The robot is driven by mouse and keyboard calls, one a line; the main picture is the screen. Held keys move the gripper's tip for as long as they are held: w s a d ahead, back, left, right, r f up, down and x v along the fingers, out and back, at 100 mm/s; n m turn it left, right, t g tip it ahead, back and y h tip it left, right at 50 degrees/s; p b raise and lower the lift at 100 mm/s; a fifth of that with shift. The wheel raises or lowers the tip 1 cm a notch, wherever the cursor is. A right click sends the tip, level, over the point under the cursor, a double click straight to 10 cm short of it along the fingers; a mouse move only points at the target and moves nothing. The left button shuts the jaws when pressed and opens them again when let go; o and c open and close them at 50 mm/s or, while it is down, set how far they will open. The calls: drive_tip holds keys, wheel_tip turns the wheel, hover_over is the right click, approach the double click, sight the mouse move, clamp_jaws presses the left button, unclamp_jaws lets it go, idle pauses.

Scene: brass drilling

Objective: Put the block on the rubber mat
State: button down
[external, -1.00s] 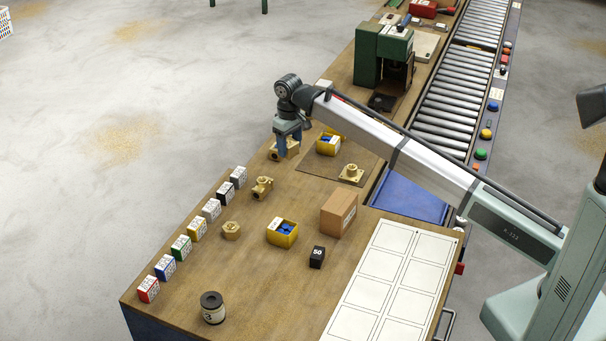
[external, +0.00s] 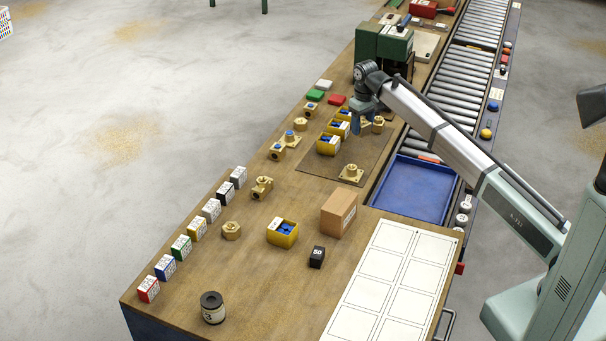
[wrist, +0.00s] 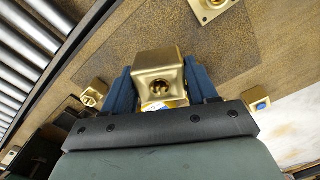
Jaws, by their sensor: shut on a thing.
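My gripper (external: 362,121) is shut on a brass block (wrist: 158,62), with a blue finger on each side of it in the wrist view. The block has a round hole in the face toward the camera. In the external view the gripper hides most of it. The dark rubber mat (external: 376,152) lies on the bench, and its speckled surface also shows in the wrist view (wrist: 218,48). The gripper and block are raised over the far part of the mat; the exact height is hard to tell.
Yellow bins (external: 328,145) stand beside and below the gripper. A flanged brass fitting (external: 351,174) sits on the mat's near part. Another brass fitting (external: 378,125) is right of the gripper. A green machine (external: 385,45) stands behind; a blue tray (external: 412,188) is at right.

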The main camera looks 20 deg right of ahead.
drive_tip(key=n, duration=0.1)
drive_tip(key=s+n, duration=0.1)
drive_tip(key=shift+f+n, duration=0.15)
drive_tip(key=shift+n, duration=0.15)
drive_tip(key=n, duration=0.2)
drive_tip(key=shift+w+f+n, duration=0.1)
drive_tip(key=shift+w+n, duration=0.05)
drive_tip(key=shift+n, duration=0.25)
drive_tip(key=shift+f, duration=4.9)
drive_tip(key=shift+f, duration=0.15)
drive_tip(key=shift+c, duration=1.6)
unclamp_jaws()
wheel_tip(320, 180, up, 12)
drive_tip(key=shift+r, duration=0.15)
